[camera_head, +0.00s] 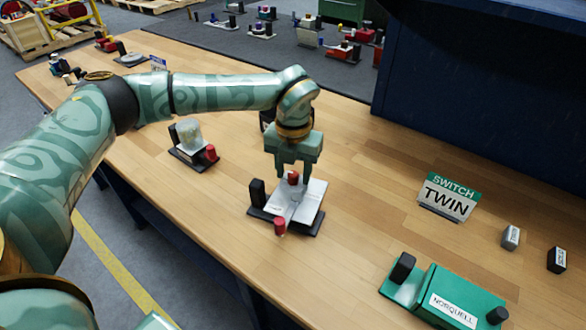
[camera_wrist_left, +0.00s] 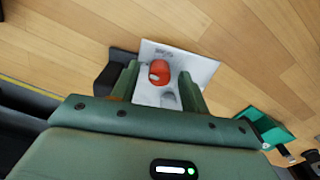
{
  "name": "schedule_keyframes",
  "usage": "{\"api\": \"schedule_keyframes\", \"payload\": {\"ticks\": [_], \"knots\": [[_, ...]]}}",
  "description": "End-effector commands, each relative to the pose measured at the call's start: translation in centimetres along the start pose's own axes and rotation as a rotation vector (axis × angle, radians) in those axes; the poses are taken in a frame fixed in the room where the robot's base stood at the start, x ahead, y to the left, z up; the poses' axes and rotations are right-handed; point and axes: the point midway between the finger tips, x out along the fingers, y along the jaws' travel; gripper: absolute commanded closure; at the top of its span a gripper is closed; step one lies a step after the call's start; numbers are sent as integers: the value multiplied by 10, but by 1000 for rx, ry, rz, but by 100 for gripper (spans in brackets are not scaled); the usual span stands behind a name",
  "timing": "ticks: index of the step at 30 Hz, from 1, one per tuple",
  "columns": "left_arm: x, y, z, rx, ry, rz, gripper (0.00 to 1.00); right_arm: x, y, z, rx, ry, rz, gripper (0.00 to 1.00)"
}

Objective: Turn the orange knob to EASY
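The orange-red knob (camera_head: 293,178) stands on a pale metal plate (camera_head: 309,203) of a dark-based device on the workbench. In the left wrist view the knob (camera_wrist_left: 160,72) shows between my two finger tips, with pale plate visible on both sides of it. My left gripper (camera_head: 293,176) points down over the plate, open, its fingers either side of the knob; I cannot see contact. Faint marks on the plate (camera_wrist_left: 203,66) are too small to read, so the knob's setting cannot be told. My right gripper is not in view.
The same device carries a black block (camera_head: 257,192) and a red cylinder (camera_head: 280,226) at its edges. A SWITCH TWIN sign (camera_head: 449,196), a green NORQUELL unit (camera_head: 440,297) and small blocks (camera_head: 511,237) stand to the right. Another device (camera_head: 190,140) is at the left.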

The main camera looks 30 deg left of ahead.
Motion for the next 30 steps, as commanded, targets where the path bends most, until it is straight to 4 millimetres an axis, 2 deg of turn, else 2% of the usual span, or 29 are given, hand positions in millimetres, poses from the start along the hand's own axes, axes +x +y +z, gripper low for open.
{"api": "schedule_keyframes", "payload": {"ticks": [8, 11, 14, 24, 30], "knots": [[-1, 0, 0, 0, 0, 0, 55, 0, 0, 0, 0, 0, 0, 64], [-9, 0, 0, 0, -2, 0, 55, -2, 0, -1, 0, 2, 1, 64], [-28, 0, 1, 0, -5, 0, 55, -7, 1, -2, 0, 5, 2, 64], [-119, 0, 0, 0, -5, -1, 55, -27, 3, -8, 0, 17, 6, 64], [-153, 0, 1, 1, -3, 0, 55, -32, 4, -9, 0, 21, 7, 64]]}}
